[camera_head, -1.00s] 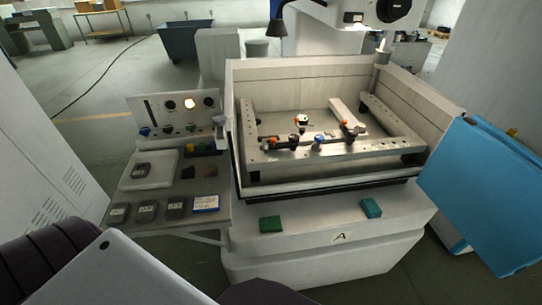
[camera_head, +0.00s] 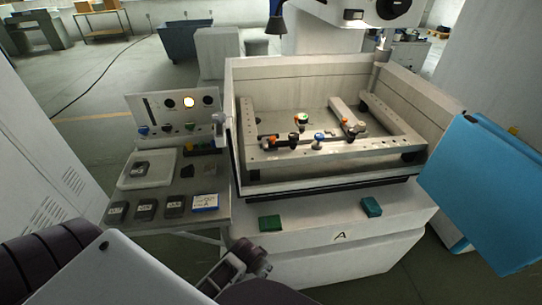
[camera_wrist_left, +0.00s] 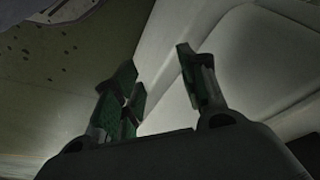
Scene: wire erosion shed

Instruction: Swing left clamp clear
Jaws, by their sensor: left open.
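The left clamp (camera_head: 268,141) has an orange-tipped end and a dark body. It sits at the left part of the front rail (camera_head: 280,160) inside the machine tank. The right clamp (camera_head: 350,126), also with orange, sits on the right part of the frame. Small knobs, one blue-topped (camera_head: 319,139), stand between them. My left gripper (camera_head: 252,261) is low in front of the tank, well below and apart from the clamps. In the left wrist view its green-padded fingers (camera_wrist_left: 160,78) are spread, with nothing seen between them. My right gripper is not in view.
The tank wall (camera_head: 330,190) rises between my gripper and the clamps. A control panel (camera_head: 172,115) and side shelf stand left. A blue panel (camera_head: 480,190) stands right.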

